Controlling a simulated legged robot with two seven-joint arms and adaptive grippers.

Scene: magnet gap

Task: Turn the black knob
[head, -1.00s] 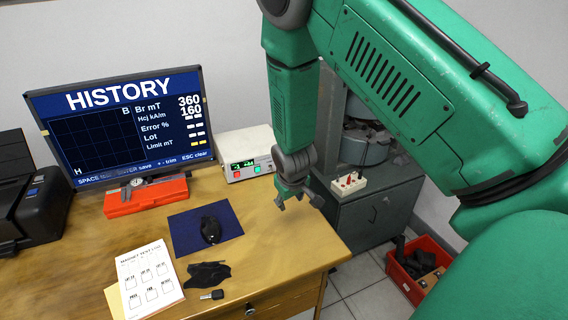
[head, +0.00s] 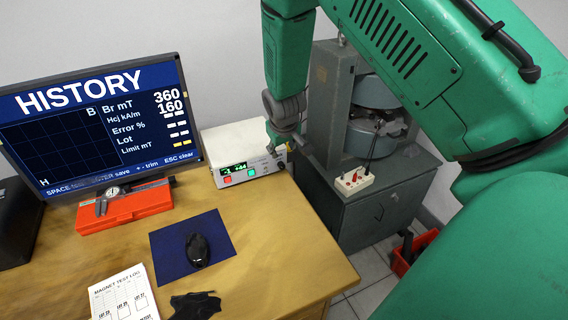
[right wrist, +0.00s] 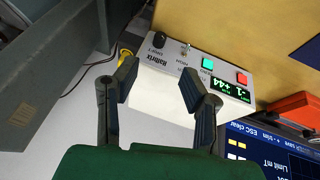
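The black knob (right wrist: 159,40) sits on the front panel of a white meter box (right wrist: 160,98), at the end marked DRIFT, in the right wrist view. In the head view the meter box (head: 237,137) stands at the back of the desk, and my right gripper (head: 281,150) is at its right end, covering much of the knob's area. In the right wrist view my right gripper (right wrist: 157,84) has its two fingers apart with nothing between them. The knob lies beyond the fingertips, apart from them. My left gripper is not in view.
The panel also has a toggle switch, a green button (right wrist: 208,64) and a red button (right wrist: 242,78). A monitor (head: 100,125) and an orange case (head: 125,207) stand to the left. A mouse (head: 198,249) lies on a blue mat. A grey magnet stand (head: 330,100) is close on the right.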

